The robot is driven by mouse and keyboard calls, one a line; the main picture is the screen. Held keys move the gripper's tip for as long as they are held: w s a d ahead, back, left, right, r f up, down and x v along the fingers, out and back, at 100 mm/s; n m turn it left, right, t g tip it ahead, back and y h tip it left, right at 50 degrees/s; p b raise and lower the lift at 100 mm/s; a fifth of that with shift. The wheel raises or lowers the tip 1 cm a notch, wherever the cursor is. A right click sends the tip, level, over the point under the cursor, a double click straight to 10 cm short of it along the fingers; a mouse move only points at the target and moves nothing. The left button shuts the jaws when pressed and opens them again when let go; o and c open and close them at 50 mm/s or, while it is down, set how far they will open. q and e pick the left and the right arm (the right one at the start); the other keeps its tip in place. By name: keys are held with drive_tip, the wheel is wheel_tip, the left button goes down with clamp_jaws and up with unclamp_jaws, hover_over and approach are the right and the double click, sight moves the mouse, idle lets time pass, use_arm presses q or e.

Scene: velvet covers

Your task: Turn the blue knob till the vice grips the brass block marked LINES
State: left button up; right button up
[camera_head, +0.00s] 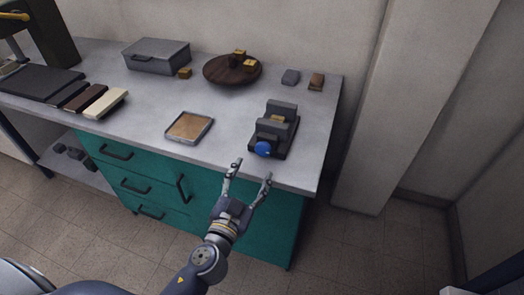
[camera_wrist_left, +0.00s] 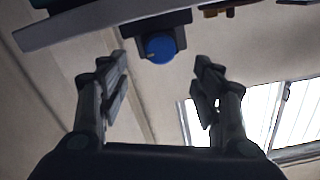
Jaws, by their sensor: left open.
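The dark grey vice (camera_head: 285,108) stands near the right front edge of the bench. Its blue knob (camera_head: 264,149) faces the front; it also shows in the left wrist view (camera_wrist_left: 160,48), ahead of and between the fingers. A small brass-coloured block (camera_head: 277,118) shows between the vice jaws. I cannot read any marking on it, nor tell whether the jaws touch it. My left gripper (camera_head: 254,170) is open and empty, just in front of the bench edge, its fingertips short of the knob. My right gripper is not in view.
A cork-coloured tray (camera_head: 190,127) lies left of the vice. The teal drawer cabinet (camera_head: 150,180) has protruding handles below the bench top.

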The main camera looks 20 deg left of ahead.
sight(263, 151)
use_arm(q)
drive_tip(key=w+p, duration=0.2)
drive_tip(key=w, duration=0.7)
drive_tip(key=shift+w+d, duration=0.1)
drive_tip(key=shift+d, duration=0.05)
drive_tip(key=shift+c, duration=0.4)
drive_tip(key=c, duration=1)
